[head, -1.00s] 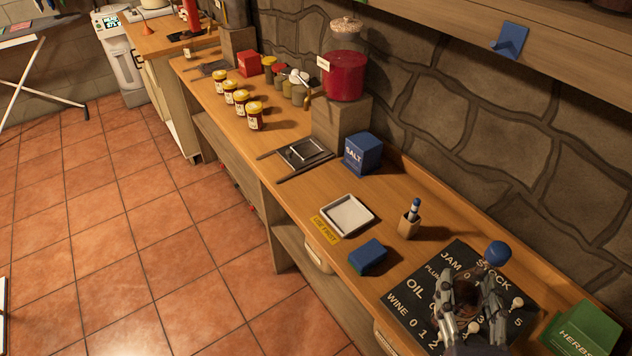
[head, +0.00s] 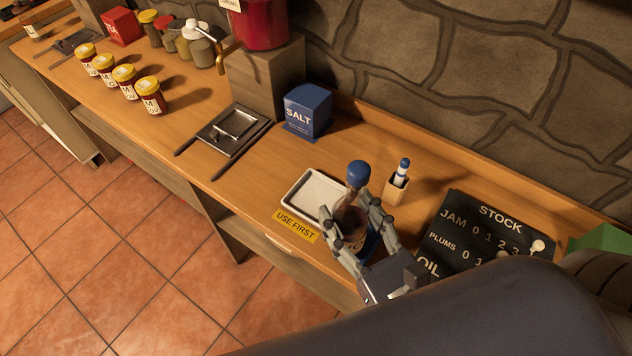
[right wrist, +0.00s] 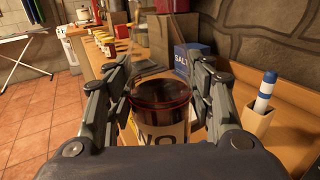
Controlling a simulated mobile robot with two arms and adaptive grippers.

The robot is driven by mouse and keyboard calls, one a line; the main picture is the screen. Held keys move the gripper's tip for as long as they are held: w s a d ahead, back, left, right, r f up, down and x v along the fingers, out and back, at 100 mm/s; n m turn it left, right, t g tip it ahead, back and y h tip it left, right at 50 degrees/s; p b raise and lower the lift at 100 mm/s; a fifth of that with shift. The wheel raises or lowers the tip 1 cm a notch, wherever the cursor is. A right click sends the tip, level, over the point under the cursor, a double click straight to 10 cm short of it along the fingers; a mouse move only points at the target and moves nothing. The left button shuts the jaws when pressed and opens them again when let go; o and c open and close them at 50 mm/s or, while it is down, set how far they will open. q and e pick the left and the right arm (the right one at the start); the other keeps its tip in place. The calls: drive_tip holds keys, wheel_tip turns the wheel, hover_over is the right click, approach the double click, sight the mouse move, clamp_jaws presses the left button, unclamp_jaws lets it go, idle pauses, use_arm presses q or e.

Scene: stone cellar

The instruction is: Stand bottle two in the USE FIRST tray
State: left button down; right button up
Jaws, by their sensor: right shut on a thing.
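The bottle (head: 353,222), dark brown-red with a blue cap, is upright in my right gripper (head: 345,204), whose fingers are closed around its body. In the right wrist view the bottle (right wrist: 160,118) sits between both fingers, its pale label showing only part of its lettering. The white USE FIRST tray (head: 291,206) lies on the counter, just left of the bottle in the head view. The bottle and a finger hide the tray's right part. The tray looks empty where visible. I cannot tell the bottle's height above the counter. My left gripper is out of view.
A yellow USE FIRST label (head: 296,226) lies at the tray's front edge. A wooden holder with a marker (head: 397,188) stands right of the bottle. The blue SALT box (head: 307,111) stands behind the tray. The black STOCK board (head: 470,232) is to the right.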

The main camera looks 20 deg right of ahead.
drive_tip(key=w+a+f+p, duration=0.1)
drive_tip(key=w+f+p, duration=0.2)
drive_tip(key=w, duration=1.1)
drive_tip(key=shift+w+f, duration=0.25)
drive_tip(key=shift+f, duration=0.55)
drive_tip(key=o, duration=1)
drive_tip(key=shift+f, duration=0.25)
drive_tip(key=o, duration=0.5)
drive_tip(key=shift+c, duration=0.2)
drive_tip(key=shift+r, duration=0.1)
